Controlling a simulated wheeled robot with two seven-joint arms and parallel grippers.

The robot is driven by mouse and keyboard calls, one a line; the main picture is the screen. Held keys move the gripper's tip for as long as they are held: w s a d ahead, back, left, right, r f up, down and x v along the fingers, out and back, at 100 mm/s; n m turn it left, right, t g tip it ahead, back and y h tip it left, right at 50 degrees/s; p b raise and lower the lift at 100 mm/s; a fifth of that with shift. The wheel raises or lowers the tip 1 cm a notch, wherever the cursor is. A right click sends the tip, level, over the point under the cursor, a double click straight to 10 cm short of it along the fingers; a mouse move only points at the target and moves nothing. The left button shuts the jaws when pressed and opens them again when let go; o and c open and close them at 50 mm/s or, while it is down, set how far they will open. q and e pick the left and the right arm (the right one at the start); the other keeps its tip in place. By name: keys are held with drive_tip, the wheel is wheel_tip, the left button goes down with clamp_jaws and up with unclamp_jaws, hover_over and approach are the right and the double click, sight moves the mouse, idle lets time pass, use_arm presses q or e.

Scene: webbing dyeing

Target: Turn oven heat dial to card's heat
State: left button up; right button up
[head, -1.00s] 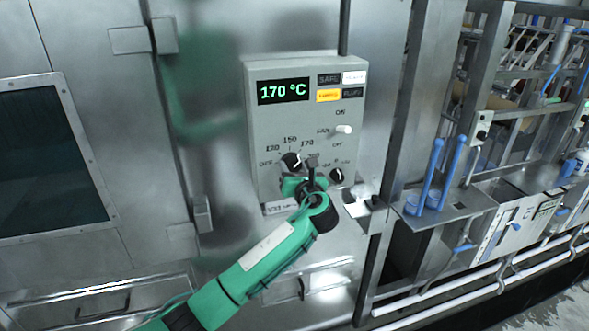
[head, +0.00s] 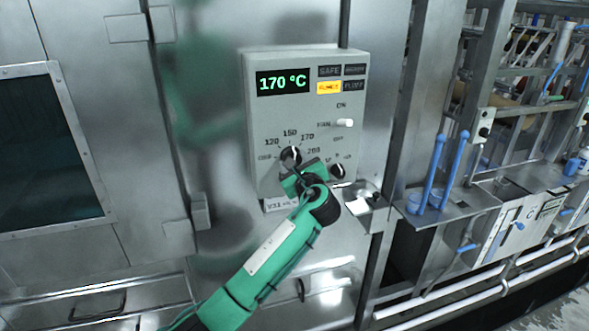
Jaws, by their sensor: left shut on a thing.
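The oven control box (head: 262,125) is grey and its green display (head: 283,82) reads 170 °C. The round black heat dial (head: 291,155) sits below, ringed by marks including 120, 150, 170 and 200. Its white pointer mark faces up and right, roughly toward 170. My left gripper (head: 297,172) reaches up from below and is shut on the dial, hiding its lower part. A small white card (head: 358,206) seems to lie on a little ledge right of the box; I cannot read it. My right gripper is not in view.
A white fan switch (head: 344,123) and a smaller black knob (head: 337,171) sit right of the dial, the knob close to my gripper. An amber lamp (head: 329,88) is lit. Blue-handled levers (head: 436,165) stand further right.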

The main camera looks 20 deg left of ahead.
use_arm(q)
drive_tip(key=shift+f+n+b, duration=0.15)
drive_tip(key=shift+n+b, duration=3.8)
drive_tip(key=shift+n, duration=1.45)
drive_tip(key=o, duration=1)
